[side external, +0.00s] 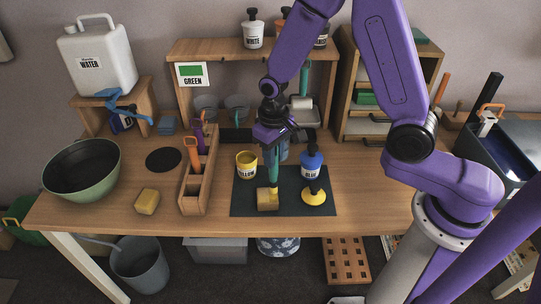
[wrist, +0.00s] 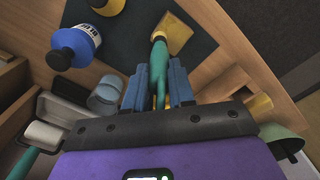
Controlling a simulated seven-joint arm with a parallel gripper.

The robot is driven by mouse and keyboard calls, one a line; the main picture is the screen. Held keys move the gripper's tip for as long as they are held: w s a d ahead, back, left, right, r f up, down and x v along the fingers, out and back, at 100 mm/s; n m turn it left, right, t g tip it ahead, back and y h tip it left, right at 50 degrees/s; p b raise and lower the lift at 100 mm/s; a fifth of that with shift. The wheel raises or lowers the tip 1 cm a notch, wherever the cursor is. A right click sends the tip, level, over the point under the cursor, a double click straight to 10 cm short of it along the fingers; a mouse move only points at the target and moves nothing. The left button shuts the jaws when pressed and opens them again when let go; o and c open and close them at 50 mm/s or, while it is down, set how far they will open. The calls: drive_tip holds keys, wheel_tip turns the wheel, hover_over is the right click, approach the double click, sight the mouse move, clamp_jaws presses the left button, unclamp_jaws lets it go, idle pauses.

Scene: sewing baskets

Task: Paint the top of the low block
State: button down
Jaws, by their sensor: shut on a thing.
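My gripper (side external: 273,148) is shut on a teal-handled brush (side external: 273,162), held upright with its head down. The brush also shows between my blue fingers (wrist: 157,82) in the wrist view, and its handle (wrist: 158,62) reaches toward the block. The low block (side external: 267,200) is a small tan block on the dark mat (side external: 240,207); it also shows in the wrist view (wrist: 177,32). The brush's lower end is at the block, at its back edge or top; I cannot tell whether it touches. No green shows on the block.
On the mat, a yellow paint pot (side external: 246,165) stands left of the brush and a blue pot (side external: 312,164) right. A wooden caddy (side external: 196,190) holds tools. A card (side external: 192,75) reads GREEN.

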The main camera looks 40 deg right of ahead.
idle(0.3)
drive_tip(key=shift+w+a, duration=0.4)
drive_tip(key=shift+a, duration=0.05)
drive_tip(key=shift+w+a+r, duration=0.1)
drive_tip(key=shift+w+a, duration=0.3)
drive_tip(key=shift+a, duration=0.1)
idle(0.4)
drive_tip(key=shift+w+a, duration=0.35)
drive_tip(key=shift+w, duration=0.05)
drive_tip(key=shift+s+d, duration=0.15)
drive_tip(key=shift+s+d, duration=0.25)
drive_tip(key=shift+d, duration=0.05)
idle(0.4)
